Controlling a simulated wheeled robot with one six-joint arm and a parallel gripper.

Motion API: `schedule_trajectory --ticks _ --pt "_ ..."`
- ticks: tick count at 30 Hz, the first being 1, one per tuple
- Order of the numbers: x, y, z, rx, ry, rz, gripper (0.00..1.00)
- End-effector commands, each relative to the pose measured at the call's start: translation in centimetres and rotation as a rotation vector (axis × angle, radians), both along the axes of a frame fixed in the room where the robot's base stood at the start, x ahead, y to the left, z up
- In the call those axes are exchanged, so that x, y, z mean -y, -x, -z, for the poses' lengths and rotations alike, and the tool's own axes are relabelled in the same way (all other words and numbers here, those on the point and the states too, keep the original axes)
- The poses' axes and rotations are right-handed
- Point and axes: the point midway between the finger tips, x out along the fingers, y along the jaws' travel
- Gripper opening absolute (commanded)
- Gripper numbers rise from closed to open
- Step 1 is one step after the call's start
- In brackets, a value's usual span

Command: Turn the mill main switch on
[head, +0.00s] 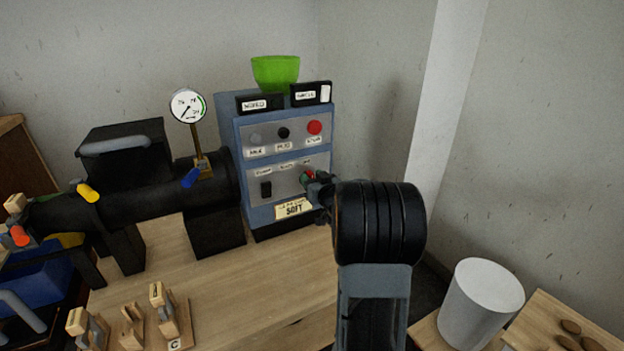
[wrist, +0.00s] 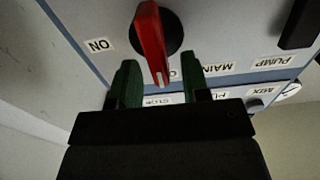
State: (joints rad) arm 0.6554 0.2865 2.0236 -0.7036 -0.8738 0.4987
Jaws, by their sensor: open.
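The main switch is a red rotary handle on a dark round base (wrist: 152,35) on the grey panel of the blue control box (head: 226,130). In the wrist view its white-marked tip lies between the green fingertips of my gripper (wrist: 160,80), with gaps visible on both sides. An ON label (wrist: 100,45) is off to the left of the handle, and the handle points toward another, partly hidden label. A MAIN label (wrist: 218,68) is to the right. In the head view my open gripper (head: 312,182) reaches the box and covers most of the switch.
The panel also has a red button (head: 314,127), a black knob (head: 283,133) and a black rocker switch (head: 265,189). A green bowl (head: 275,72) sits on top. A gauge (head: 188,106) rises from the black mill barrel (head: 150,207). The wooden bench (head: 250,290) is clear before the box.

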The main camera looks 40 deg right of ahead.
Motion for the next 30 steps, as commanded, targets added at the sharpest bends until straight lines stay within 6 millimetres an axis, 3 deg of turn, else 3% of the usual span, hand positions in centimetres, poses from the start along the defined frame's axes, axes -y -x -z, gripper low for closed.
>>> schedule_trajectory --ticks 13,26,30 --pt "0.05 -0.67 -0.03 0.000 0.000 -0.001 0.42" --pt "0.05 -0.65 -0.03 0.000 0.000 0.000 0.00" --pt "0.06 -0.65 -0.04 0.000 -0.001 0.000 0.00"
